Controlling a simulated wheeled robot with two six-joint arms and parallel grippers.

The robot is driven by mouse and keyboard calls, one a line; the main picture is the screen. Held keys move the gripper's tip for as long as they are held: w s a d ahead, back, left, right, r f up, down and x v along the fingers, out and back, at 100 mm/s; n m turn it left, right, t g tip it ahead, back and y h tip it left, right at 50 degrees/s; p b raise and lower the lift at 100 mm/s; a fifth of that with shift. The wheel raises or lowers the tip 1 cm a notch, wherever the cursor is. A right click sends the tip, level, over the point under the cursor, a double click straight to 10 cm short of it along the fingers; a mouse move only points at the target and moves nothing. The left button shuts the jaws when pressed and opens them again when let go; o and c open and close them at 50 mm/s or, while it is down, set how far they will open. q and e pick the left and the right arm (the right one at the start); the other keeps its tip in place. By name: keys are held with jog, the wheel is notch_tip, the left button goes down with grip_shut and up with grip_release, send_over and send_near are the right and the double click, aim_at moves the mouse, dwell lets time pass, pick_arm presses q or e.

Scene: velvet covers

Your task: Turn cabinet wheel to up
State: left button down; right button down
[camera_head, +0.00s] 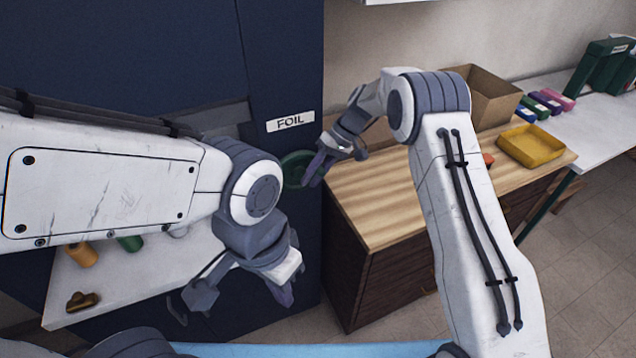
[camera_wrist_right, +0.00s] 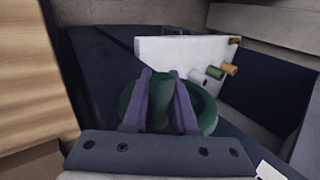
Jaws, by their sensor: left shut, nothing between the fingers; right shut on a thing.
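The dark blue cabinet (camera_head: 285,60) stands at the left and centre of the head view, with a white label reading FOIL. Its green wheel (camera_head: 296,166) sits on the cabinet front below the label, partly hidden by my arms. My right gripper (camera_head: 316,168) is at the wheel. In the right wrist view the right gripper (camera_wrist_right: 160,80) has its two purple fingers on either side of a green raised part of the wheel (camera_wrist_right: 208,112), shut on it. My left gripper (camera_head: 285,295) is shut and empty, hanging low in front of the cabinet, apart from the wheel.
A wooden-topped counter (camera_head: 375,205) stands right of the cabinet, with a cardboard box (camera_head: 490,95) and a yellow tray (camera_head: 532,146). A white shelf (camera_head: 120,285) with spools is at lower left.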

jog(key=shift+d+f+g+y+b, duration=0.1)
jog(key=shift+f+g+y+b, duration=0.3)
jog(key=shift+y+b, duration=0.6)
jog(key=shift+f+g+y+b, duration=0.4)
jog(key=shift+y+b, duration=0.5)
jog(key=shift+b, duration=0.2)
jog(key=shift+s, duration=0.1)
jog(key=c, duration=0.7)
grip_release()
jog(key=shift+r, duration=0.1)
jog(key=shift+r, duration=0.1)
jog(key=b+v, duration=0.2)
jog(key=v, duration=0.8)
jog(key=shift+d, duration=0.15)
